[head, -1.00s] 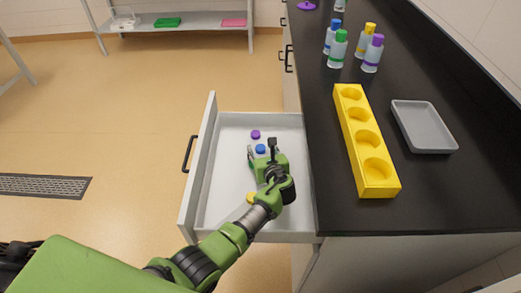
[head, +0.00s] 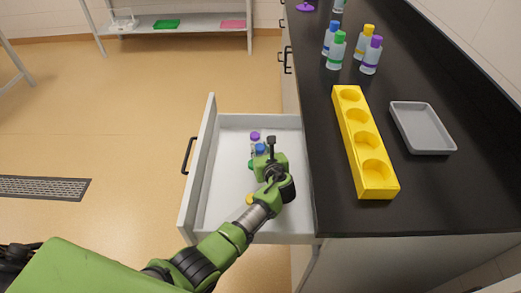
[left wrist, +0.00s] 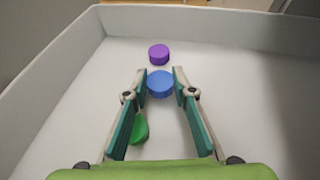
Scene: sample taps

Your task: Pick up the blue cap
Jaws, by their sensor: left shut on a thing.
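The blue cap (head: 260,149) is in the open white drawer (head: 222,205), between the fingertips of my left gripper (head: 262,151). In the left wrist view the blue cap (left wrist: 160,84) sits between the two fingertips (left wrist: 160,86), which are shut on it. I cannot tell whether it is clear of the drawer floor. My right gripper is not in view.
A purple cap (left wrist: 159,53) lies just beyond the blue one. A green cap (left wrist: 139,128) is partly hidden by the left finger. A yellow cap (head: 250,199) lies nearer. On the black counter are a yellow rack (head: 379,186), a grey tray (head: 424,129) and several capped bottles (head: 335,54).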

